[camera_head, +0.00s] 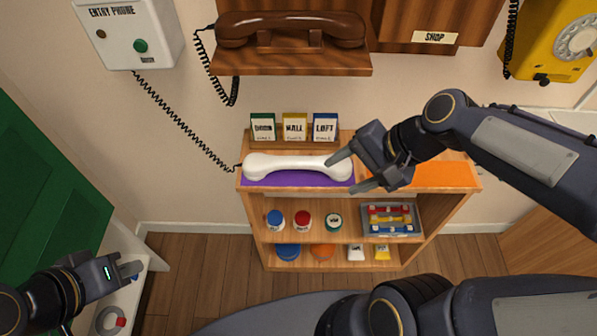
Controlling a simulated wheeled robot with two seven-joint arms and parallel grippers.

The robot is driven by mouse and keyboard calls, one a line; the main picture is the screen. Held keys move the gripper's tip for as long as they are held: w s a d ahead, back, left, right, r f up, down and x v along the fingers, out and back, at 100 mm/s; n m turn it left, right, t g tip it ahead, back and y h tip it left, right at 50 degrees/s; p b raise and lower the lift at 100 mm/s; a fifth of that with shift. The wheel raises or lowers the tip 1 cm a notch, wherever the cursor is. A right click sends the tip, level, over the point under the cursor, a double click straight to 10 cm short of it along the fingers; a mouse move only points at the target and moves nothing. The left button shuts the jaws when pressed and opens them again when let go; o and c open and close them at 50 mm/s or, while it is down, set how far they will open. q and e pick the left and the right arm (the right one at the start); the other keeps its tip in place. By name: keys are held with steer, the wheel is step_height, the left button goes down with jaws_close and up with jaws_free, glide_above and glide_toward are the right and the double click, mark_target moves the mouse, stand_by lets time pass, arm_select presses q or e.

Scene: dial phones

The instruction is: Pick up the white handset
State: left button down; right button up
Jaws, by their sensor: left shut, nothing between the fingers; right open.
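The white handset (290,167) lies across a purple mat (290,181) on top of a wooden shelf unit. A black coiled cord runs from its left end up to the white entry phone box (133,34) on the wall. My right gripper (347,172) is open at the right end of the handset, its fingers pointing left. One finger is above and behind that end and the other is in front of it; I cannot tell whether they touch it. My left gripper (137,269) is shut and empty at the lower left, far from the handset.
A brown handset (290,29) rests on a wooden wall phone above. Labelled cards (295,127) stand behind the white handset. An orange mat (432,175) lies to the right. Jars (302,221) and a tray (390,234) fill the lower shelves. A yellow dial phone (548,42) hangs at the upper right.

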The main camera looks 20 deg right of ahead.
steer(key=w+f+m+g+y, duration=0.1)
steer(key=w+f+m, duration=0.1)
steer(key=w+m, duration=0.3)
steer(key=m+y, duration=0.1)
steer(key=m, duration=0.6)
glide_toward(300, 159)
steer(key=x, duration=0.3)
steer(key=shift+s+f, duration=0.1)
steer(key=shift+s, duration=0.1)
steer(key=shift+w+a+f, duration=0.15)
steer(key=shift+f, duration=0.15)
steer(key=b+x, duration=0.1)
steer(key=x, duration=0.6)
steer(key=shift+w+a+b, duration=0.1)
steer(key=shift+a+b, duration=0.1)
steer(key=shift+b, duration=0.15)
steer(key=shift+r, duration=0.1)
jaws_close()
